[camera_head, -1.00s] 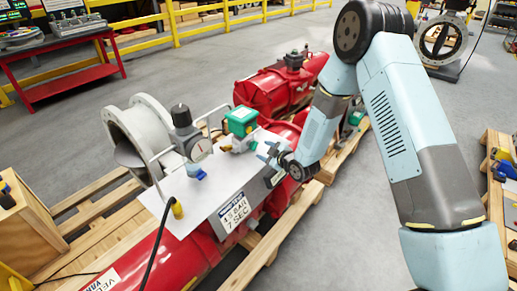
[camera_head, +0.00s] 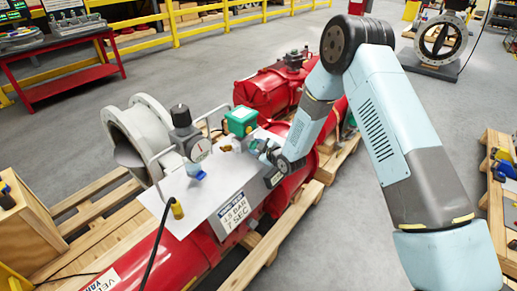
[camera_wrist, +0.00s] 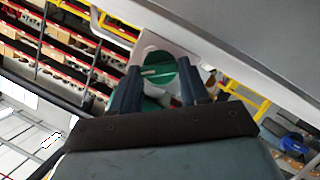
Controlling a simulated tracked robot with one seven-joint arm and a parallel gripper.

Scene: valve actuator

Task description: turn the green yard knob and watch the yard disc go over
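A green-topped box (camera_head: 240,121) stands on the pale plate of the red actuator, behind my gripper (camera_head: 262,150) in the head view. In the wrist view, a round green part with a pale bar across it (camera_wrist: 159,70) shows beyond and between the two fingers of my gripper (camera_wrist: 159,82). I cannot tell whether this round part is the yard knob or the yard disc. The fingers are apart, with nothing visibly clamped between them. I cannot tell whether they touch the green part. My wrist and fingers hide some of the plate near the box.
The red actuator (camera_head: 160,259) lies on a wooden pallet (camera_head: 92,238). A sign (camera_head: 234,212) faces front. A grey flanged ring (camera_head: 137,135) stands at left.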

